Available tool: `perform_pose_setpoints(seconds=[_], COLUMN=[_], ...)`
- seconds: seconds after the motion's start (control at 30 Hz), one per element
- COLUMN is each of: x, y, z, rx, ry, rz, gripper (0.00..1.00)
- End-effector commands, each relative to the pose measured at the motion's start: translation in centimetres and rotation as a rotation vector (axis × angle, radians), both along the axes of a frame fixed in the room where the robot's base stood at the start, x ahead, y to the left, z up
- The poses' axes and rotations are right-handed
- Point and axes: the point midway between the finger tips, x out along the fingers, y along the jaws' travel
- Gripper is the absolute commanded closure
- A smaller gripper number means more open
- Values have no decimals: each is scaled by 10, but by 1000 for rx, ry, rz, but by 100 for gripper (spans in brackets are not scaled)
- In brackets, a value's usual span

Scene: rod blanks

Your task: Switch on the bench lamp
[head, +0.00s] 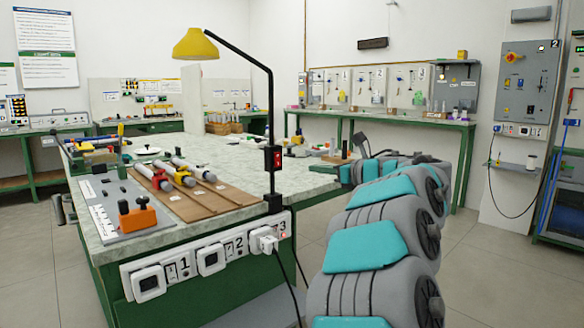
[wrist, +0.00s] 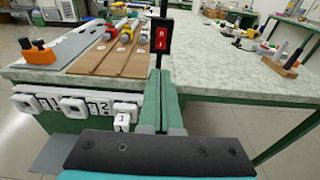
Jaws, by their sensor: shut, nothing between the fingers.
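The bench lamp (head: 195,44) has a yellow shade on a bent black post (head: 270,100) clamped to the bench edge. A red switch (head: 276,159) in a black housing sits low on the post, and it also shows in the wrist view (wrist: 161,38). I cannot tell whether the lamp is lit. My gripper (wrist: 160,72) is shut and empty, its green fingers pointing toward the switch. In the wrist view the fingertips lie just below the switch; I see no clear contact. In the head view my arm reaches in from the lower right.
The bench (head: 240,158) holds wooden boards (head: 200,190) with several rods, and an orange block (head: 137,217) on a grey plate. Sockets with a white plug (head: 264,240) line its front edge; a cable hangs down. Open floor lies right of the bench.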

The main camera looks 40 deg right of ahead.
Motion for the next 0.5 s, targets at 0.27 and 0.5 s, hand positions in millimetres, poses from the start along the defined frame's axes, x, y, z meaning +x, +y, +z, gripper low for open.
perform_pose_setpoints(seconds=[0.27,0.5], x=[36,84], y=[3,8], z=[-4,-10], rx=[4,3], ry=[0,1], rz=[2,5], gripper=[100,100])
